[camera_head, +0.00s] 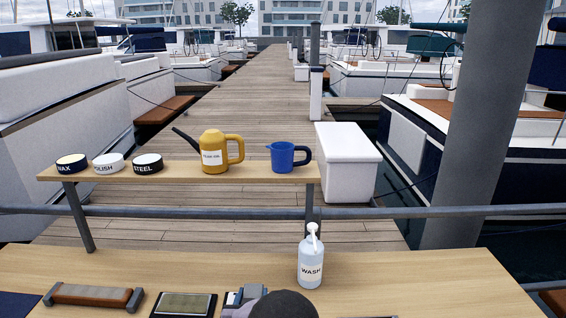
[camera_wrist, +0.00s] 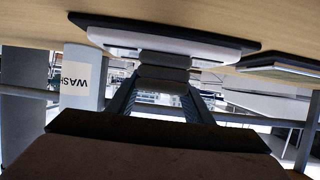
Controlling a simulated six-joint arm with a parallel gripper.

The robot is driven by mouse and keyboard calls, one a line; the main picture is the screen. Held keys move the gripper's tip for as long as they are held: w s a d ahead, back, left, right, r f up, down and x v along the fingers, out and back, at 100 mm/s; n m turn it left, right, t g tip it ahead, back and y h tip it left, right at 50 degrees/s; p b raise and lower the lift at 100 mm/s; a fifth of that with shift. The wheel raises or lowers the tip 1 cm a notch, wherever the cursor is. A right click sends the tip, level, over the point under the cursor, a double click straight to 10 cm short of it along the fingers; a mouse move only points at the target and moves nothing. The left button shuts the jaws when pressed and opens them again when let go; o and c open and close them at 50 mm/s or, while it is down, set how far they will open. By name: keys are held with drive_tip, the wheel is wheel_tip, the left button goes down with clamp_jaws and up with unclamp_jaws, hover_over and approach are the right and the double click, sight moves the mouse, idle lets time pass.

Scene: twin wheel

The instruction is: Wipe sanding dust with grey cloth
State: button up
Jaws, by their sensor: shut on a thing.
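My gripper (camera_wrist: 160,80) shows in the wrist view, which is upside down, with its two dark fingers shut on a grey, layered piece (camera_wrist: 163,72). This may be the grey cloth, but its outline is partly hidden. A pale pad with a dark edge (camera_wrist: 165,45) lies against the bench side of it; I cannot tell whether they are one thing. In the head view, my dark rounded wrist hides most of the grip, and grey parts show beside it at the bottom edge. A black tray with a grey-green plate (camera_head: 184,304) lies just left of them. I cannot make out sanding dust.
The wooden bench (camera_head: 420,280) is clear at right. A WASH pump bottle (camera_head: 311,262) stands behind my gripper. A raised shelf (camera_head: 260,175) holds several tins, a yellow can (camera_head: 214,155) and a blue jug (camera_head: 282,157).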

drive_tip(key=shift+s+d+f, duration=0.1)
drive_tip(key=shift+d, duration=0.2)
drive_tip(key=shift+d+b, duration=0.4)
drive_tip(key=shift+d, duration=2.4)
drive_tip(key=shift+r+p, duration=0.55)
drive_tip(key=shift+r, duration=0.3)
drive_tip(key=shift+a, duration=0.1)
drive_tip(key=shift+r, duration=0.15)
drive_tip(key=shift+r+p, duration=1.15)
drive_tip(key=shift+r, duration=0.2)
